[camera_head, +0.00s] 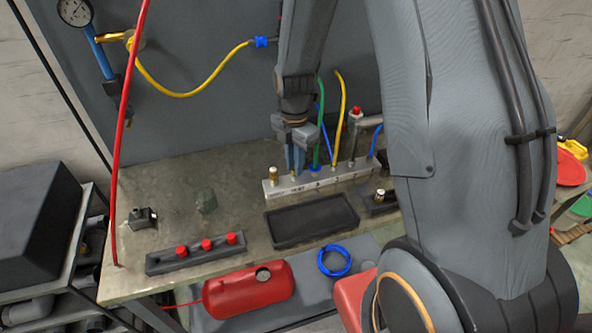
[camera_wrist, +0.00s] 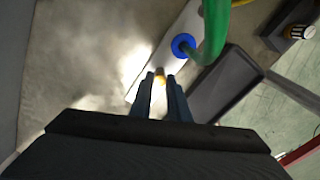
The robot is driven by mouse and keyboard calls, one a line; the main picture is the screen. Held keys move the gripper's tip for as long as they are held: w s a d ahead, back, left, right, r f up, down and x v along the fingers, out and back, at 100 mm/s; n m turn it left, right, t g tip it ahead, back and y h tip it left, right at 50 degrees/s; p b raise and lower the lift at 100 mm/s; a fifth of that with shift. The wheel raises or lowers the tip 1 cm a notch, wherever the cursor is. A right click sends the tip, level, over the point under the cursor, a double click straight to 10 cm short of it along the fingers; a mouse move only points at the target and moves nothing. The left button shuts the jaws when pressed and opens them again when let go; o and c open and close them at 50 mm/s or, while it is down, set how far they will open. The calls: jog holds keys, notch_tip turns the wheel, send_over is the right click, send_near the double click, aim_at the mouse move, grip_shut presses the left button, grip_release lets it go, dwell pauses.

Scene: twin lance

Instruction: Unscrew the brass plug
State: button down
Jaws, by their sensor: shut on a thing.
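A pale metal manifold (camera_head: 330,178) lies on the bench, with hoses rising from it. My gripper (camera_head: 294,172) points down over its left part, just left of the green hose. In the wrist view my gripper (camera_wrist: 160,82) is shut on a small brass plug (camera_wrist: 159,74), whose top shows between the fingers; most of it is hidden. In the head view the fingers hide what they hold. Another brass fitting (camera_head: 273,174) stands upright at the manifold's left end, beside the fingers.
The green hose (camera_wrist: 216,30) with its blue collar (camera_wrist: 183,44) stands close to the fingers. A dark tray (camera_head: 312,220) lies in front of the manifold. A block with red caps (camera_head: 195,254) is at front left.

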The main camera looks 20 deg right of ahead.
jog(key=n+p, duration=0.1)
jog(key=n, duration=0.5)
jog(key=shift+r+n, duration=0.1)
jog(key=shift+n, duration=0.2)
jog(key=c, duration=1.9)
grip_release()
jog(key=shift+o, duration=0.2)
